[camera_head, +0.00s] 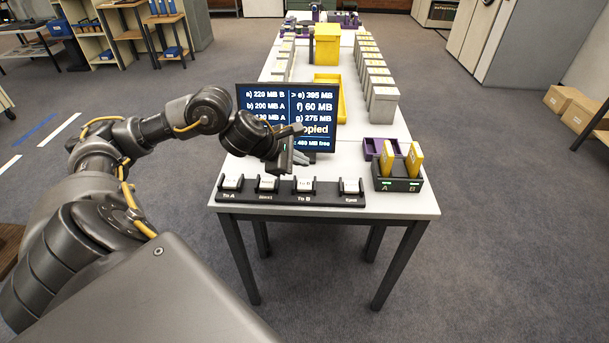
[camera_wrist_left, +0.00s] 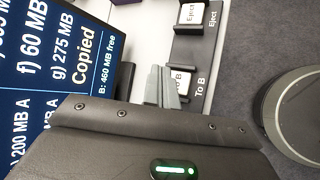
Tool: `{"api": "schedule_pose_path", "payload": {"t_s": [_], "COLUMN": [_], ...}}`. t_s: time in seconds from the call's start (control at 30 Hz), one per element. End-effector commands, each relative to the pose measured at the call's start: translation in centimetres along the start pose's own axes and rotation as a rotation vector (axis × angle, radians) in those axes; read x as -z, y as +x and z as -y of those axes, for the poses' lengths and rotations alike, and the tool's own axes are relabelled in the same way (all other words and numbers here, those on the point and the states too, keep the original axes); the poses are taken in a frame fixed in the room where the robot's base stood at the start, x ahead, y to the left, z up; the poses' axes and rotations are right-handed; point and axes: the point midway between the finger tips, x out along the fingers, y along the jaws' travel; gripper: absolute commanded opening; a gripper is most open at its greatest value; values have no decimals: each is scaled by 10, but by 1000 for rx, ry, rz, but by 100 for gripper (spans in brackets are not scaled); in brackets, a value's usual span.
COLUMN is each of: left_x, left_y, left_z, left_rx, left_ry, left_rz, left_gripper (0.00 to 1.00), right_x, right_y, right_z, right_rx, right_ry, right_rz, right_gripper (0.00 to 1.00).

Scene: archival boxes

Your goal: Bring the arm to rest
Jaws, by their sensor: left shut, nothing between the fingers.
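My left arm (camera_head: 205,110) reaches in from the left over the near end of the white table. My left gripper (camera_head: 300,157) is shut and empty, between the screen and the button panel. In the left wrist view its closed fingers (camera_wrist_left: 161,87) show in front of the "To B" button (camera_wrist_left: 182,80), and I cannot tell whether they touch it. The button panel (camera_head: 290,197) has "To A", "To B" and "Eject" buttons and one more. The screen (camera_head: 318,105) reads "Copied" and "460 MB free". My right gripper is not in view.
A dark dock (camera_head: 400,182) marked A and B holds two yellow cartridges (camera_head: 415,158) at the table's right corner. A purple tray (camera_head: 374,148) and a yellow tray (camera_head: 341,100) lie behind. Rows of boxes (camera_head: 383,103) and a yellow box (camera_head: 327,45) stand farther back.

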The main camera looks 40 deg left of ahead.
Motion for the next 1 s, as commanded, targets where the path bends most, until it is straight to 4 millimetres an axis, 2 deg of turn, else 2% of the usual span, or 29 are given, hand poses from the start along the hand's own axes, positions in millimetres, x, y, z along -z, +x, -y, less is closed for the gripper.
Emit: {"api": "schedule_pose_path", "payload": {"t_s": [0.37,0.47,0.53,0.57,0.67,0.77,0.8,0.9,1.0], "left_x": [-1,-9,-22,-29,-51,-56,-52,-32,-8], "left_y": [1,13,28,36,58,68,69,66,57], "left_z": [2,15,36,47,92,137,155,197,236], "left_rx": [1,2,3,4,11,8,-6,-80,-208], "left_ry": [-9,-103,-274,-378,-860,-1478,-1737,-2332,-2803], "left_rz": [3,34,79,102,176,201,192,135,58], "left_gripper": [0,0,0,0,0,0,0,0,0], "right_x": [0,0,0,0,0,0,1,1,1], "right_y": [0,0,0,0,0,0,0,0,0], "right_z": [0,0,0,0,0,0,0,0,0], "right_rx": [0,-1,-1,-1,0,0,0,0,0], "right_ry": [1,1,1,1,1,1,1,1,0], "right_rz": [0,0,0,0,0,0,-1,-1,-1], "right_gripper": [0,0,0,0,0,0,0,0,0]}}
